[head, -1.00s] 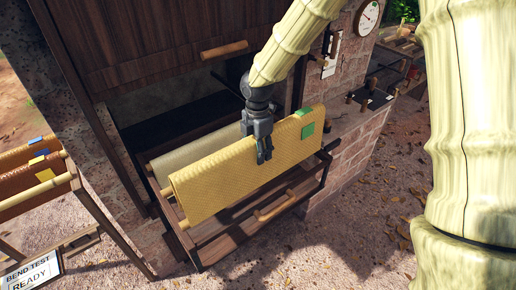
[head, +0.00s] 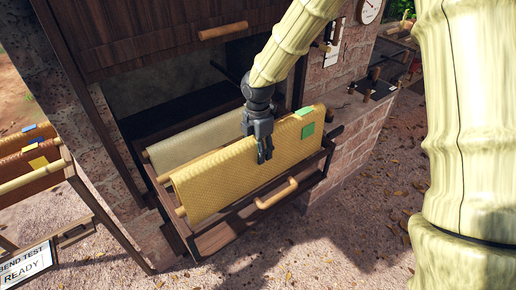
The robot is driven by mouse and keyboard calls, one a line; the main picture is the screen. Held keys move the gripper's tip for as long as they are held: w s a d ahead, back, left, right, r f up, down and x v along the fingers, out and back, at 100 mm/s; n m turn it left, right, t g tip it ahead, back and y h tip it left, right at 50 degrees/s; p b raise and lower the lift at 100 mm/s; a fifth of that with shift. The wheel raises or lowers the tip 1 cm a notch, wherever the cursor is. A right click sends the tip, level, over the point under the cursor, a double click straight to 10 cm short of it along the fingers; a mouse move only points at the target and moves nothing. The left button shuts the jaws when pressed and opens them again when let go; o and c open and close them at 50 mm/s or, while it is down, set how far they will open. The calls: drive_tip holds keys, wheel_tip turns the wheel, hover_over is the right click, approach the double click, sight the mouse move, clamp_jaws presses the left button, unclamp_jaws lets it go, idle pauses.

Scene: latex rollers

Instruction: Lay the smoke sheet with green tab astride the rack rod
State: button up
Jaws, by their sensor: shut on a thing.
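The yellow smoke sheet (head: 225,178) is folded, with a ridge along its top and its near face hanging down. Its green tab (head: 308,130) is at the upper right end and shows on both sides of the fold. My gripper (head: 265,152) points down and is shut on the sheet near the middle of its top edge. The sheet is over the pulled-out rack (head: 217,239). A rod end (head: 163,178) shows at the sheet's upper left and another (head: 180,212) lower down. The rest of both is hidden, so I cannot tell whether the sheet rests on a rod.
A paler sheet (head: 190,150) hangs just behind the yellow one. The rack's front has a wooden handle (head: 277,192). A dark wooden door (head: 150,30) is above. Brown sheets (head: 28,177) hang on a stand at left, near a "BEND TEST READY" sign (head: 25,265). A brick wall (head: 350,160) stands right.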

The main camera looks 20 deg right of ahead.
drive_tip(key=shift+f+b, duration=2.05)
drive_tip(key=shift+f, duration=4.3)
drive_tip(key=o, duration=1.5)
